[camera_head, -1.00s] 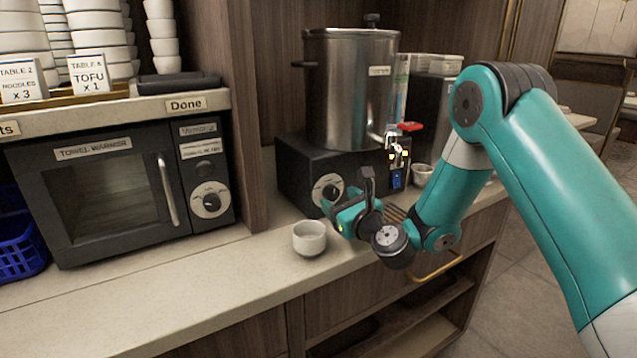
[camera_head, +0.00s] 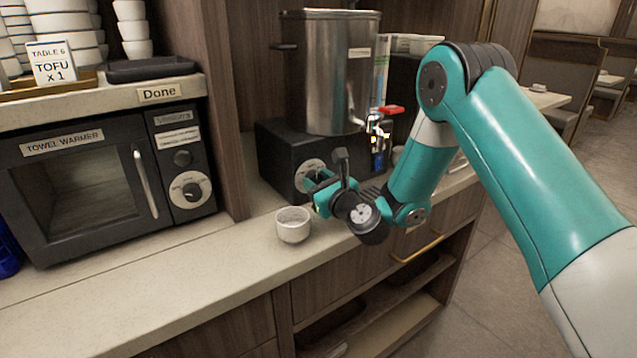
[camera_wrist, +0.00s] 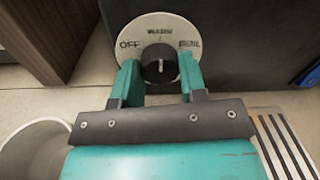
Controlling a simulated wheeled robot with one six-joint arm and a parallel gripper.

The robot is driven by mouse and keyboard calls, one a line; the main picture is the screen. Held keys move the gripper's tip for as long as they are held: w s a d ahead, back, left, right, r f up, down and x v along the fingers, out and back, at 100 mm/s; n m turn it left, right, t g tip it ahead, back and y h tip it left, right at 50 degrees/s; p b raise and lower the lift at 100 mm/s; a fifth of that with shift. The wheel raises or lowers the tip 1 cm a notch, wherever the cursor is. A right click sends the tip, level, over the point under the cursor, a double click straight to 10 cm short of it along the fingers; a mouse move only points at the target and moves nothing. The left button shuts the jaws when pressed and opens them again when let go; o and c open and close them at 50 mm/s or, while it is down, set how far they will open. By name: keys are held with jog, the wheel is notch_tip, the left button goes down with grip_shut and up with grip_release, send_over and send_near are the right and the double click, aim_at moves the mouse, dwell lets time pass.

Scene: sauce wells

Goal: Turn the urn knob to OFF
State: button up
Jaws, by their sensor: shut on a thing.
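The urn (camera_head: 333,70) is a steel cylinder on a black base (camera_head: 275,150) in the head view. Its knob sits on the base's front over a pale round dial (camera_head: 308,168). In the wrist view the black knob (camera_wrist: 160,66) is between the two teal fingers of my gripper (camera_wrist: 160,78), which is shut on it. The dial (camera_wrist: 160,25) reads OFF at left, a warm-like word at top and BOIL at right. The knob's pale mark points up, toward the top word. In the head view my gripper (camera_head: 318,185) hides part of the knob.
A white cup (camera_head: 293,225) stands on the counter in front of the urn, left of my gripper. A drip grille (camera_wrist: 283,140) lies at right. The urn's red-handled tap (camera_head: 390,110) is right of the dial. A towel warmer (camera_head: 80,190) stands at left.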

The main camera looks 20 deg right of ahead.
jog(key=shift+n, duration=0.3)
jog(key=n+b, duration=0.3)
jog(key=n, duration=0.1)
jog(key=shift+f+n, duration=0.15)
jog(key=shift+n, duration=0.25)
jog(key=n+b, duration=0.2)
jog(key=n, duration=0.1)
jog(key=shift+n, duration=0.3)
jog(key=shift+n+y+b, duration=0.3)
jog(key=shift+n+b, duration=0.8)
jog(key=shift+n, duration=0.4)
jog(key=o, duration=0.9)
